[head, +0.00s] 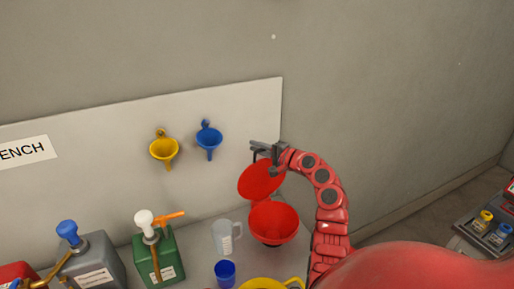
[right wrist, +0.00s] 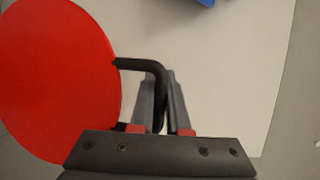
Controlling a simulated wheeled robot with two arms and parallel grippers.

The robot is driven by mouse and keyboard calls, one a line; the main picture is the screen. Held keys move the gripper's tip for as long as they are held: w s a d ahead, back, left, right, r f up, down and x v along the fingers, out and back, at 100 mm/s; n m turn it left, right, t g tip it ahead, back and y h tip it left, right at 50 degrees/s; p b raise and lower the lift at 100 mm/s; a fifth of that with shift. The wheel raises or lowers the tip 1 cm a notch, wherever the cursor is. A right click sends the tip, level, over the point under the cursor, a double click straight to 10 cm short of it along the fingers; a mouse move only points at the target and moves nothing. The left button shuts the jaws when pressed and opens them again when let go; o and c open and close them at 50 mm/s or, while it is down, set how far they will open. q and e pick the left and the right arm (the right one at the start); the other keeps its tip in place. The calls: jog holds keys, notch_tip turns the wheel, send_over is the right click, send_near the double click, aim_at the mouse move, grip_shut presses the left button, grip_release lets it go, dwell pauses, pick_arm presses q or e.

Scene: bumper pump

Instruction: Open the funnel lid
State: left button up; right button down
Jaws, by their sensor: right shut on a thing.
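The red funnel (head: 272,224) stands at the right end of the bench. Its round red lid (head: 257,183) is raised and tilted up behind the funnel mouth, which shows open. The lid also fills the left of the right wrist view (right wrist: 60,75). A black bent handle (right wrist: 140,65) sticks out from the lid's edge. My right gripper (head: 265,149) is above the lid, and in the right wrist view its fingers (right wrist: 164,100) are shut on the handle. My left gripper is not in view.
A clear jug (head: 226,238), a blue cup (head: 225,272) and a green can (head: 160,258) stand left of the red funnel. A yellow funnel-like object (head: 268,284) is in front.

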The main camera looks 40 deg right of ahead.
dwell(0.8)
jog(key=s+t+b, duration=0.1)
jog(key=s+b, duration=0.1)
jog(key=s+a+n+t+b, duration=0.1)
jog(key=s+b, duration=0.1)
jog(key=b, duration=0.1)
jog(key=shift+s+a+f, duration=0.15)
jog(key=shift+s+a, duration=0.05)
jog(key=shift+s, duration=0.05)
jog(key=c, duration=0.9)
grip_release()
jog(key=s+b, duration=0.1)
jog(key=s, duration=0.4)
jog(key=s+d+b, duration=0.1)
jog(key=s, duration=0.5)
jog(key=s+f+b, duration=0.1)
jog(key=s+b, duration=0.1)
jog(key=s, duration=0.4)
jog(key=shift+s+d, duration=0.15)
jog(key=shift+d, duration=0.15)
